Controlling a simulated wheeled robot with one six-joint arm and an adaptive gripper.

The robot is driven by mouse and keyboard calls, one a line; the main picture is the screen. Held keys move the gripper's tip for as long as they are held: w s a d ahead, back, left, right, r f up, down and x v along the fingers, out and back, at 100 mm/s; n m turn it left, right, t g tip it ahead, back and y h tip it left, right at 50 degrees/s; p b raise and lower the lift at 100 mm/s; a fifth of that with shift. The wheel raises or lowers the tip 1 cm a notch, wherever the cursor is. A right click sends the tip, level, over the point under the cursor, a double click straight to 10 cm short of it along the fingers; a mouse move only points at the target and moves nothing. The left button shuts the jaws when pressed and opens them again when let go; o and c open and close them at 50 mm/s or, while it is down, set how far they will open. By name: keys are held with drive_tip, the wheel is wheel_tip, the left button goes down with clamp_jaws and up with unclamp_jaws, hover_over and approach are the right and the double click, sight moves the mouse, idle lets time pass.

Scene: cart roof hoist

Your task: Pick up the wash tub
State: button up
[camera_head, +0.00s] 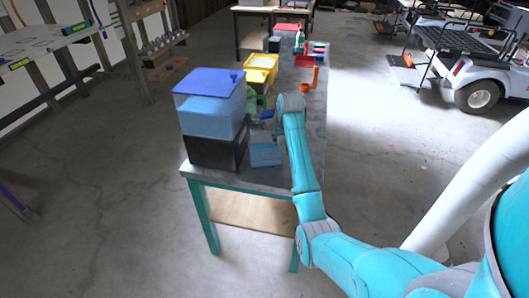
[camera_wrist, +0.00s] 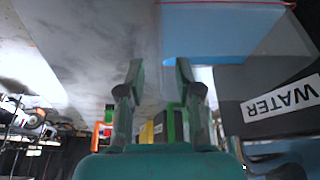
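A small light blue tub (camera_head: 265,155), the likely wash tub, stands at the near end of the grey table (camera_head: 275,178). It is beside a black box (camera_head: 217,150) marked WATER. In the wrist view, which looks upside down, the blue tub (camera_wrist: 215,32) is at the top, just past my fingertips, with the black WATER box (camera_wrist: 265,95) to its right. My gripper (camera_wrist: 158,75) is open, its two fingers well apart with nothing between them. In the head view my gripper is small and partly hidden by my arm, just beyond the tub.
A clear bluish container with a blue lid (camera_head: 208,82) sits on the black box. Yellow bins (camera_head: 262,66) stand farther back along the table. An orange object (camera_head: 309,84) and a red tray (camera_head: 308,60) are at the right. Open floor lies around the table.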

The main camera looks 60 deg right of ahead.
drive_tip(key=shift+x, duration=2.6)
clamp_jaws()
